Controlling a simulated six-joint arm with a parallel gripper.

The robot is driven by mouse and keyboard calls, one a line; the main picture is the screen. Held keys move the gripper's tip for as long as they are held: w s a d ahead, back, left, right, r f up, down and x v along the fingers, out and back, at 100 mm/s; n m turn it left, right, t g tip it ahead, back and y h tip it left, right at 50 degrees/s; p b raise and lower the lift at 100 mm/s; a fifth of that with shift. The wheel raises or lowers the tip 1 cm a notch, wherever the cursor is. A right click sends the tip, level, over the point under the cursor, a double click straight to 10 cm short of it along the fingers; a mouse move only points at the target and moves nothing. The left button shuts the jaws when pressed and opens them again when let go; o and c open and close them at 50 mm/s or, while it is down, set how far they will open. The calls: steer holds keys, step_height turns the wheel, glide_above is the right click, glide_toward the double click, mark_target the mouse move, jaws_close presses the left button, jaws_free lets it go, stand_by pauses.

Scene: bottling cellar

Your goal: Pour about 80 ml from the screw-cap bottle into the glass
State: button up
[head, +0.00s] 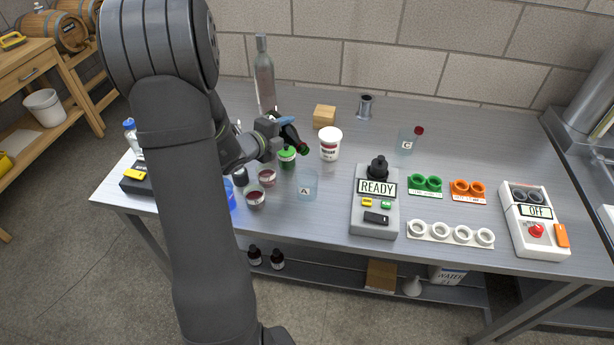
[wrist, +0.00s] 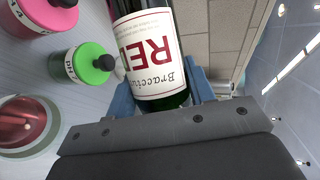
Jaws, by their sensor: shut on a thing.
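My gripper (head: 279,133) is shut on a dark green bottle (head: 291,134). In the wrist view its blue fingers (wrist: 160,100) stand on both sides of the bottle, whose white label (wrist: 150,55) reads "RED". The bottle is tipped well over, its red-tinted end pointing down and right in the head view. A clear glass marked A (head: 307,184) stands below and slightly right of that end, apart from it. I see no stream, and the glass looks empty. The bottle's mouth is outside the wrist view.
Two vessels of red liquid (head: 267,178) (head: 255,197) stand left of the glass. A READY device (head: 375,210) stands right; beaker C (head: 406,144) is farther back.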

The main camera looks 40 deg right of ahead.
steer(key=shift+m, duration=0.3)
stand_by(0.7)
steer(key=shift+w+r, duration=0.1)
steer(key=shift+w, duration=0.15)
steer(key=shift+w+t, duration=0.3)
steer(key=shift+w, duration=0.45)
steer(key=shift+m, duration=0.4)
stand_by(1.4)
steer(key=n, duration=0.1)
steer(key=n+g, duration=0.1)
steer(key=shift+w+n, duration=0.3)
steer(key=shift+w, duration=0.05)
steer(key=shift+w+f+g+y, duration=0.1)
steer(key=shift+f+g+y, duration=0.1)
steer(key=shift+g+y, duration=0.1)
steer(key=shift+n, duration=0.4)
stand_by(1.6)
